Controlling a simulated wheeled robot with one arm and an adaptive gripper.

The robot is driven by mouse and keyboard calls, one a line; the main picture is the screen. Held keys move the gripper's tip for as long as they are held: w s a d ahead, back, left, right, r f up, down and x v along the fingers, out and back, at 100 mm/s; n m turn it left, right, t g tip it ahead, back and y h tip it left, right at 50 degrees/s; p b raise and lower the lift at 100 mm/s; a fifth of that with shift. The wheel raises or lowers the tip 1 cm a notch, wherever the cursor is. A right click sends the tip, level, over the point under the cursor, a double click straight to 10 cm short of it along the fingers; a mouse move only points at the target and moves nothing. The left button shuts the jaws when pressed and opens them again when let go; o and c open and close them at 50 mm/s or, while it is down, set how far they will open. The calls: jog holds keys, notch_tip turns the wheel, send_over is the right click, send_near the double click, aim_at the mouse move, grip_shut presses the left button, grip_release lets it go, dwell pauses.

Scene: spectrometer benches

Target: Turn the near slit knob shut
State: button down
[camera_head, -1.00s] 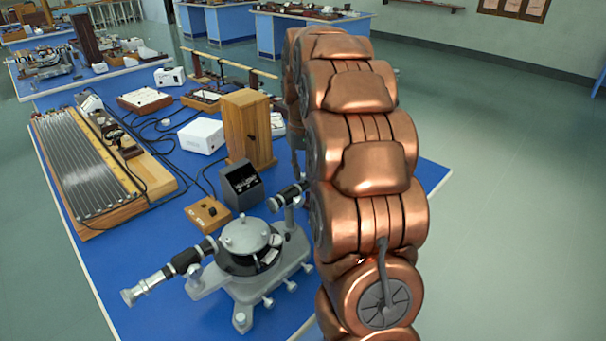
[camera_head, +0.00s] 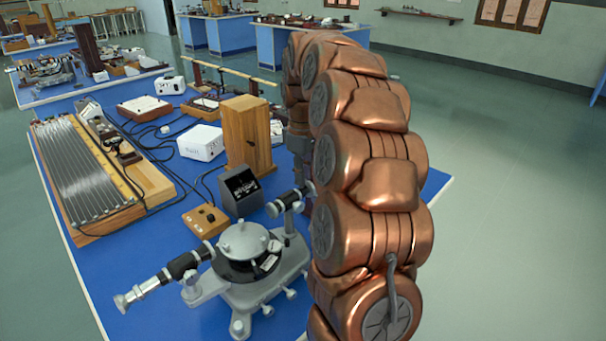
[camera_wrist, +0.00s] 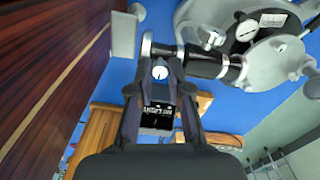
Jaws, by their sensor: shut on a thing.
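The spectrometer (camera_head: 252,282), grey with a round table on top, stands at the near end of the blue bench. One tube points left, and a shorter tube (camera_head: 288,201) points up and right toward my arm. In the wrist view the spectrometer tube (camera_wrist: 205,62) runs across the top. A small pale knob (camera_wrist: 160,72) shows at the tube's end, between my fingertips. My gripper (camera_wrist: 160,82) is shut on this knob, with a dark finger on each side. In the head view my copper arm hides the gripper and the knob.
A grey meter box (camera_head: 240,190), a small wooden box (camera_head: 206,221) and a tall wooden cabinet (camera_head: 247,136) stand behind the spectrometer. A long wire board (camera_head: 85,180) lies at left. The floor to the right is clear.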

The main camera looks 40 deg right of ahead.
dwell(0.3)
jog(key=c, duration=1.1)
grip_release()
jog(key=shift+r, duration=3.7)
